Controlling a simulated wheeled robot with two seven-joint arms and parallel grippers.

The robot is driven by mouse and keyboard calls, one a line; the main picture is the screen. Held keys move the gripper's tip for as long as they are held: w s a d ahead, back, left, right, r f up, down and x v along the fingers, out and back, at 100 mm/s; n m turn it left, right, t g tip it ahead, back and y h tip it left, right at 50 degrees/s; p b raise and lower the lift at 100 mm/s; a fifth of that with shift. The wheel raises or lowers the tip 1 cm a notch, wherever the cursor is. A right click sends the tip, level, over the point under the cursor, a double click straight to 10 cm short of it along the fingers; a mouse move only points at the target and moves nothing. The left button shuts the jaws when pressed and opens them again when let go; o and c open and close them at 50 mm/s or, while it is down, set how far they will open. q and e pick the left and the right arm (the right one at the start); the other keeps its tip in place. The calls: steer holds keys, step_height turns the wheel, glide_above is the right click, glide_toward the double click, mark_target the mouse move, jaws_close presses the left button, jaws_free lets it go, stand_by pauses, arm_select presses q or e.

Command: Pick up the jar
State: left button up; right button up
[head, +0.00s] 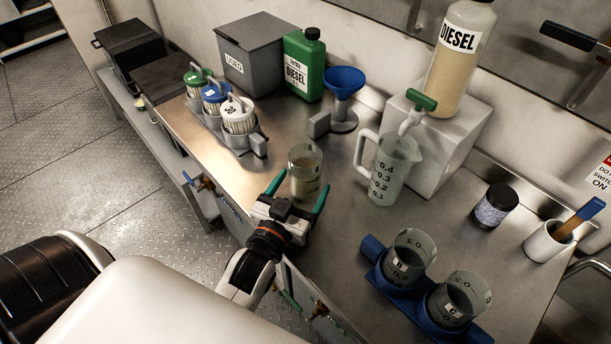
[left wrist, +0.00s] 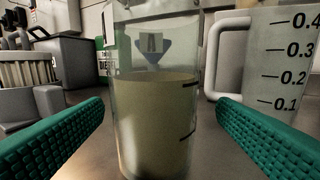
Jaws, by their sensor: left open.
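A clear glass jar (head: 305,172) with cloudy yellowish liquid stands upright on the metal counter near its front edge. In the left wrist view the jar (left wrist: 155,110) fills the middle, filled to roughly half its height or more. My left gripper (head: 298,192) is open, its green fingers pointing at the jar. In the left wrist view the fingers (left wrist: 160,135) lie to either side of the jar with gaps, and I see no contact. My right gripper is not in view.
A measuring jug (head: 396,168) stands right of the jar, and a blue funnel (head: 345,82) on a stand is behind it. A filter rack (head: 258,142) is at the left. Two beakers sit in a blue holder (head: 373,248) at front right. A diesel canister (head: 303,68) stands at the back.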

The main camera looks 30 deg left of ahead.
arm_select(q)
steer(key=w, duration=0.1)
steer(key=w+b, duration=0.1)
steer(key=w, duration=0.3)
steer(key=shift+a+r, duration=0.15)
steer(key=shift+a, duration=0.2)
steer(key=c, duration=1.2)
